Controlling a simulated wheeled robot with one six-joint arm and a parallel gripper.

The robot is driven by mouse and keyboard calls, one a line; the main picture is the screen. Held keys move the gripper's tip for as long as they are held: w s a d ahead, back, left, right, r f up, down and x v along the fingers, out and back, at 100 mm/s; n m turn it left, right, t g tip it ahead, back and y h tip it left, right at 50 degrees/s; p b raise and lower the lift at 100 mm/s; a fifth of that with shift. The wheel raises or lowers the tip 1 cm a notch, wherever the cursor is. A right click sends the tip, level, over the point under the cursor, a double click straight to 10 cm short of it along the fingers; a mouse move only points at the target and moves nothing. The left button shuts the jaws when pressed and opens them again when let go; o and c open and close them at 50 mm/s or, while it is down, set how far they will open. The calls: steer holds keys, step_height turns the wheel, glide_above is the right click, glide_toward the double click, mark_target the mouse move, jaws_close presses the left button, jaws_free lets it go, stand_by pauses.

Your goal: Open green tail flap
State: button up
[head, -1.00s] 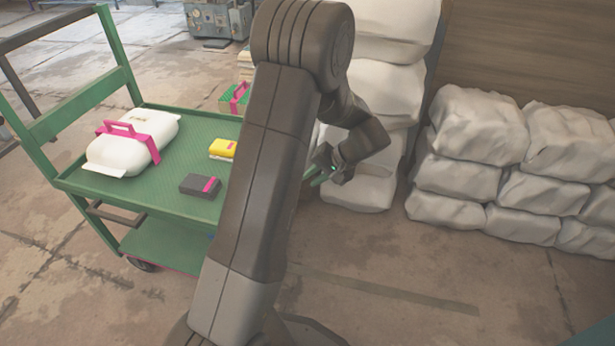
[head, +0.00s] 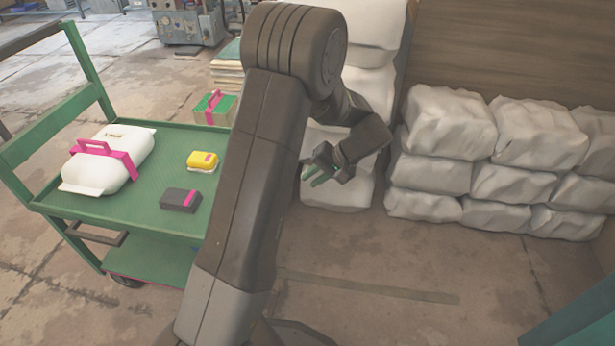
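A green cart (head: 48,206) stands at the left, with a flat deck, a rail frame and a lower shelf. I cannot make out for sure which part is a tail flap; my arm hides the deck's right end. A green-blue edge (head: 580,318) also shows at the bottom right corner, mostly cut off. My gripper (head: 316,177) is right of the cart, in front of the stacked white sacks. Its two greenish fingers look apart, with nothing seen between them. It appears to touch nothing.
On the cart lie a white bundle (head: 128,150) with a pink handle, a yellow box (head: 203,159) and a dark box (head: 178,200). A green bundle (head: 220,108) sits behind. White sacks (head: 450,120) are piled at the right. The floor (head: 400,270) in front is clear.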

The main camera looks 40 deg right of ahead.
steer(key=shift+s+d+r+p, duration=0.55)
steer(key=shift+s+d+r, duration=0.3)
steer(key=shift+s+d, duration=0.25)
steer(key=shift+a, duration=0.1)
steer(key=p+v, duration=0.4)
steer(key=v, duration=0.9)
steer(key=shift+s+r, duration=0.25)
steer(key=shift+c, duration=0.2)
